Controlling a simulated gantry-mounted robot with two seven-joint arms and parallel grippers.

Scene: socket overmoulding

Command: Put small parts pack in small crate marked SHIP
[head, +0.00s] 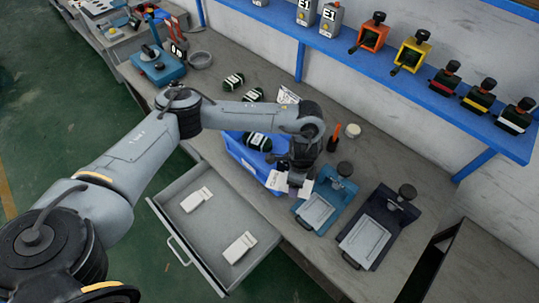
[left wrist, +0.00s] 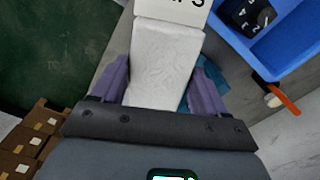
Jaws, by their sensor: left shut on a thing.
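My left gripper (head: 295,187) is above the front right end of the blue crate (head: 236,149), near the blue clamp fixture. In the left wrist view its purple fingers (left wrist: 163,88) are shut on a white small parts pack (left wrist: 164,58). In the head view the pack is mostly hidden by the gripper. A white card (head: 277,181) is at the crate's front right; its lettering is partly hidden. Two more white packs (head: 197,200) (head: 239,248) lie in the open drawer. My right gripper is not in view.
The open grey drawer (head: 214,229) sticks out in front of the bench. Two clamp fixtures (head: 320,209) (head: 366,240) stand right of the gripper. An orange-handled tool (head: 334,138) stands behind. Dark green packs (head: 234,81) lie on the bench at the back. A blue shelf (head: 397,78) overhangs the rear.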

